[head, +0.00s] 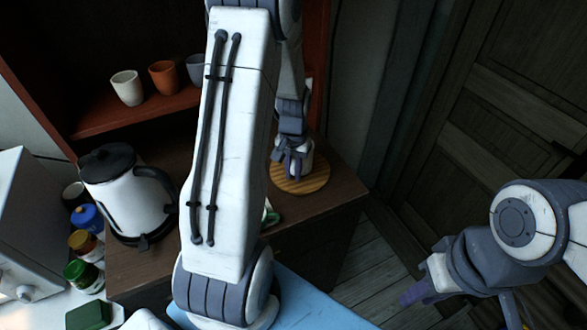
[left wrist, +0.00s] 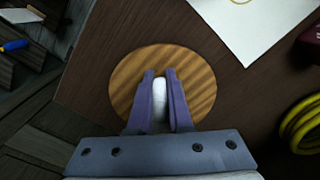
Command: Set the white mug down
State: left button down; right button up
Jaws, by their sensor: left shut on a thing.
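The white mug (left wrist: 160,88) is between the purple fingers of my left gripper (left wrist: 160,100), which is shut on it. In the left wrist view only a narrow strip of the mug shows. The mug is over a round striped wooden board (left wrist: 205,82) on a dark brown surface; I cannot tell whether it touches the board. In the head view my left gripper (head: 293,165) is over the board (head: 318,182) and hides part of the mug (head: 307,158). My right gripper (head: 418,290) is at the lower right, away from the mug; its opening is unclear.
A kettle (head: 130,195) stands left of my arm, near several jars (head: 88,218). A white cup (head: 127,87), an orange cup (head: 164,78) and a grey cup (head: 195,69) stand on a red-brown shelf (head: 135,115). A paper sheet (left wrist: 255,35) and a yellow coil (left wrist: 300,135) lie right of the board.

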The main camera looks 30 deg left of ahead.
pick_arm(q)
jog(key=shift+f, duration=0.15)
jog(key=c, duration=0.8)
grip_release()
jog(key=shift+c, duration=0.2)
